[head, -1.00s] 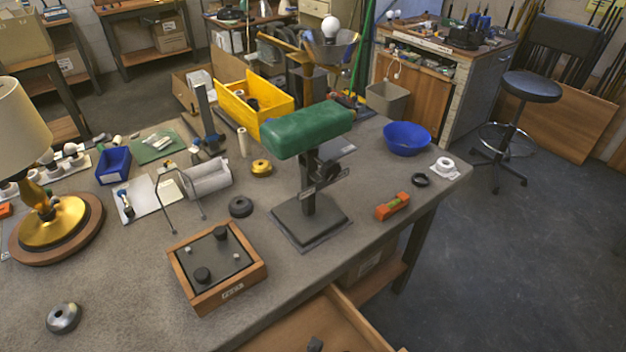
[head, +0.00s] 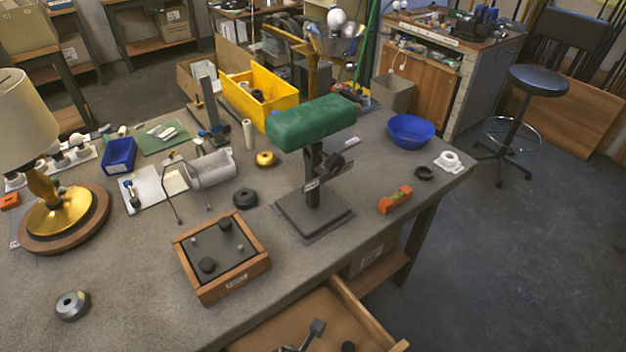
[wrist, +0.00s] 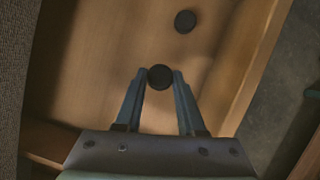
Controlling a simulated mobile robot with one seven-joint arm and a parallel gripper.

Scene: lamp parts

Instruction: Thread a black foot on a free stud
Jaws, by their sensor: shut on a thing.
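In the wrist view my gripper (wrist: 160,82) is shut on a black foot (wrist: 160,76), a round dark disc held between the fingertips over the wooden drawer (wrist: 85,60). A second black foot (wrist: 185,21) lies loose in the drawer, also seen at the bottom of the head view (head: 348,347). In the head view a wood-framed box (head: 243,283) with a dark top plate stands on the bench. Two black feet (head: 225,224) (head: 207,265) sit on the plate. Two small bare studs (head: 194,240) (head: 241,247) stand at its other corners.
The open drawer (head: 345,304) juts out below the bench's front edge. A stand with a green pad (head: 312,123) rises right of the box. A black ring (head: 245,197) lies behind the box, a metal disc (head: 72,305) at front left. An orange level (head: 395,200) lies to the right.

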